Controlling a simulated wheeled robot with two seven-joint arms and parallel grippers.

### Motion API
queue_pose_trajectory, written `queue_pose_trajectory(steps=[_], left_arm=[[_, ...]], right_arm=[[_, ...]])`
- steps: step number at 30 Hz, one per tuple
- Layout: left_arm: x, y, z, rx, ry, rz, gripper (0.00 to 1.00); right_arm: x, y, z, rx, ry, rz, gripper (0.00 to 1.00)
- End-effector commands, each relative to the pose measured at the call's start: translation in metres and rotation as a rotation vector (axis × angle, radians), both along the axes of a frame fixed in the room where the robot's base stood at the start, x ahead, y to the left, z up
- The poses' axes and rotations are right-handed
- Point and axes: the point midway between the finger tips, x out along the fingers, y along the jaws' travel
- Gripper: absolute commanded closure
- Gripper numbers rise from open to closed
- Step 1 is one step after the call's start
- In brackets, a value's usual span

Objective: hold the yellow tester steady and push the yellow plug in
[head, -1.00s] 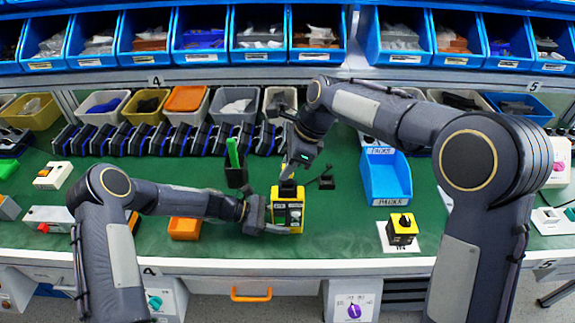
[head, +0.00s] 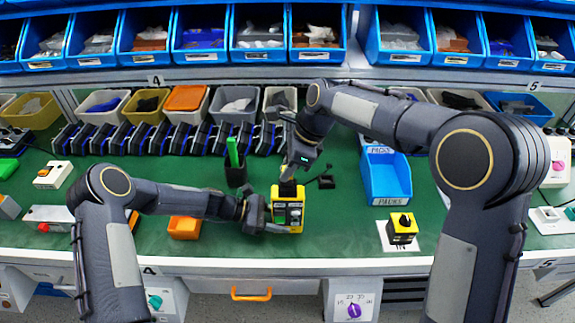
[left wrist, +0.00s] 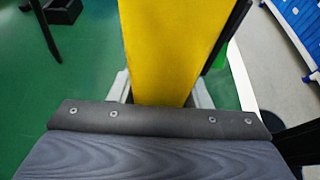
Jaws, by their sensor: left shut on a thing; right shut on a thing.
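The yellow tester (head: 289,217) stands upright near the front of the green bench, with a dark front panel. My left gripper (head: 272,222) is shut on it low down from the left. In the left wrist view the tester's yellow side (left wrist: 170,45) fills the space between the jaws. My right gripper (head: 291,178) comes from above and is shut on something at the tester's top. The yellow plug is small and mostly hidden there by the gripper, so I cannot tell how deep it sits.
A small yellow box with a black knob (head: 402,228) sits on a white card to the right. A blue bin (head: 386,180) stands behind it. A small black part (head: 326,182) lies behind.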

Motion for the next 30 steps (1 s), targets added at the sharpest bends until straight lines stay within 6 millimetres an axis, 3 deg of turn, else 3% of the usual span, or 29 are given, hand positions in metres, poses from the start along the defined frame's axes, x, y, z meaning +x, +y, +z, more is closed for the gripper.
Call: queue_pose_trajectory(steps=[30], left_arm=[[0.000, 0.000, 0.000, 0.000, 0.000, 0.000, 0.80]], right_arm=[[0.000, 0.000, -0.026, 0.000, 0.000, -0.001, 1.00]])
